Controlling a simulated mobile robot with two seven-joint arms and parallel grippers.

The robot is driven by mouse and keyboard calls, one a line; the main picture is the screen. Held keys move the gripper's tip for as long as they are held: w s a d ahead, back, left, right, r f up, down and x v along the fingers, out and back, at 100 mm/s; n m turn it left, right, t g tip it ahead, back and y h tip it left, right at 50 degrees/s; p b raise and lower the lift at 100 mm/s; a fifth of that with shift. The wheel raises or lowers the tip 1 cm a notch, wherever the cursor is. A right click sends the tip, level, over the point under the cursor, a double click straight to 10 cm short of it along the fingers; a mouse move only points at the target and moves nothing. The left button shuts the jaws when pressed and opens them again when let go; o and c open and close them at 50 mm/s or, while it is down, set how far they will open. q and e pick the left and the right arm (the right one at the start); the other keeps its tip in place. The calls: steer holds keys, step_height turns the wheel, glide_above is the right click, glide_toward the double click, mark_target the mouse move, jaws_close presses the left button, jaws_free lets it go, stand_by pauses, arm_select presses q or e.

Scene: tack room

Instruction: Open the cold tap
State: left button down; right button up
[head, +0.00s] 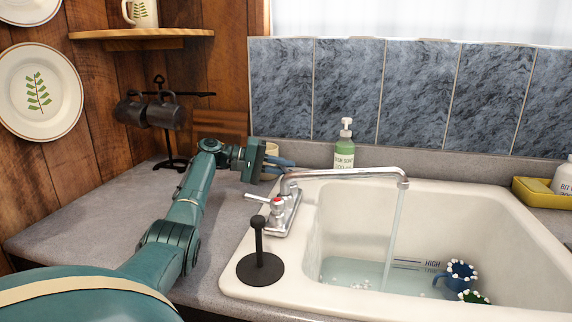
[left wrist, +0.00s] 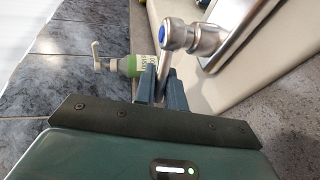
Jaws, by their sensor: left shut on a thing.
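The cold tap (left wrist: 177,34), with a blue cap and a metal lever, shows in the left wrist view. Its lever lies between the fingers of my left gripper (head: 282,165), which is shut on it. In the head view my gripper comes in behind the faucet spout (head: 345,173), and the cold tap is mostly hidden there. The hot tap (head: 276,203), with a red cap, stands nearer on the same chrome base. A stream of water (head: 392,235) runs from the spout into the sink (head: 232,275).
A green soap bottle (head: 344,150) stands behind the spout. A black plunger-like stopper (head: 260,265) sits on the sink's front left rim. A sudsy blue mug (head: 458,275) lies in the water. A mug rack (head: 165,115) stands at the back left. The left counter is mostly clear.

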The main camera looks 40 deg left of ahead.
arm_select(q)
steer(key=shift+r, duration=0.15)
steer(key=c, duration=1.5)
jaws_free()
steer(key=shift+o, duration=0.2)
steer(key=b+v, duration=0.1)
steer(key=v, duration=1.2)
steer(key=shift+s, duration=0.1)
